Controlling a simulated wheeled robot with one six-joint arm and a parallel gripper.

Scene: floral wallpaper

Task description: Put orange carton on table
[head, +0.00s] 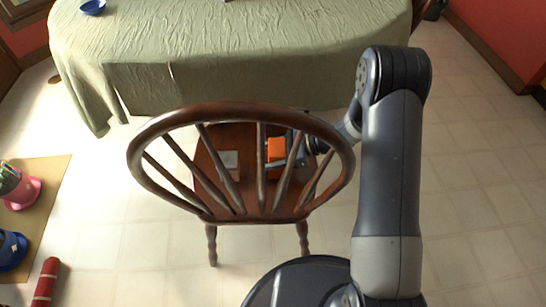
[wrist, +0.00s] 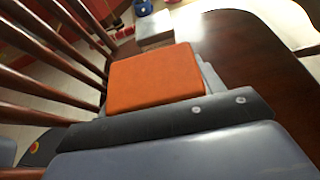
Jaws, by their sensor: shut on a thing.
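The orange carton (wrist: 155,78) is a small orange box at the chair seat, close to the spindles of the chair back. In the head view the carton (head: 276,150) shows partly between the spindles. My gripper (head: 286,150) is shut on the carton, reaching in from the right; in the wrist view the gripper (wrist: 160,108) covers the carton's near side. I cannot tell whether the carton touches the seat. The table (head: 240,45) has a wrinkled pale green cloth and stands behind the chair.
The wooden chair (head: 253,213) stands in front of the table, its curved back towards me. A light grey block (head: 229,160) lies on its seat. A blue bowl (head: 93,7) is on the table's far left; most of the visible tabletop is bare. Pink and blue containers stand at left.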

